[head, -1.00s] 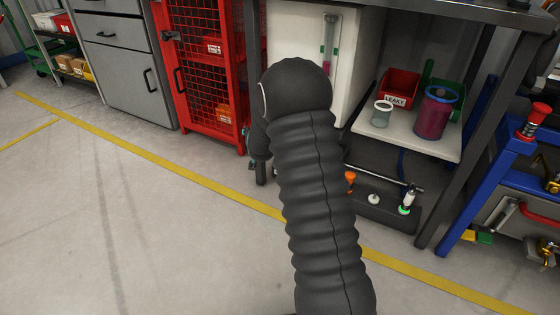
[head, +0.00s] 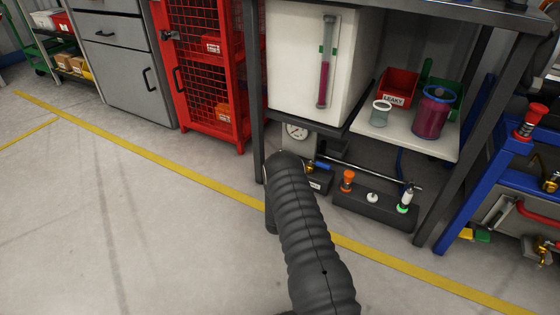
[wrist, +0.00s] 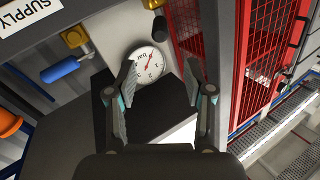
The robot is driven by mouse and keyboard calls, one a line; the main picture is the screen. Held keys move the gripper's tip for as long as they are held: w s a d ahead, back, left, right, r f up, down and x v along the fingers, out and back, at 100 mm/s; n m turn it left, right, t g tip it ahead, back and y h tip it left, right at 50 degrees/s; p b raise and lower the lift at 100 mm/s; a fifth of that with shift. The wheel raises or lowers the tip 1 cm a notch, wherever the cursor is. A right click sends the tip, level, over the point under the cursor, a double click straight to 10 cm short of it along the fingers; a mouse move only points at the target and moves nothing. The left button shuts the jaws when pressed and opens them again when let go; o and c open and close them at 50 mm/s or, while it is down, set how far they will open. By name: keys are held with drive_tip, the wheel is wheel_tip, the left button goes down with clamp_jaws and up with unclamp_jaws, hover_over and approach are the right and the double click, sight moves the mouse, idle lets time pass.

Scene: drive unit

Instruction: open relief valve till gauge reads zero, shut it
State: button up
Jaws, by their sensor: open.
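A round white pressure gauge (head: 297,131) sits under the bench, partly cut off by my arm. In the wrist view the gauge (wrist: 147,63) shows a red needle, but the number is too small to read. A blue lever handle (head: 322,166) is beside it; the wrist view shows this handle (wrist: 68,70) near a SUPPLY label. An orange knob (head: 347,178) stands to the right and shows at the wrist view's left edge (wrist: 8,123). Which is the relief valve I cannot tell. My gripper (wrist: 160,85) is open and empty, its fingers before the gauge.
A white tank (head: 300,60) with a sight tube stands above. A shelf (head: 400,138) holds a LEAKY bin (head: 397,90) and a jar of purple liquid (head: 433,112). A dark block (head: 375,208) carries several fittings. A red mesh cabinet (head: 205,75) stands left. Front floor is clear.

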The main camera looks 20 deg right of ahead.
drive_tip(key=b+x, duration=0.2)
drive_tip(key=x, duration=1.1)
drive_tip(key=shift+w+d+b, duration=0.2)
drive_tip(key=shift+w+b, duration=0.1)
drive_tip(key=shift+c, duration=0.2)
clamp_jaws()
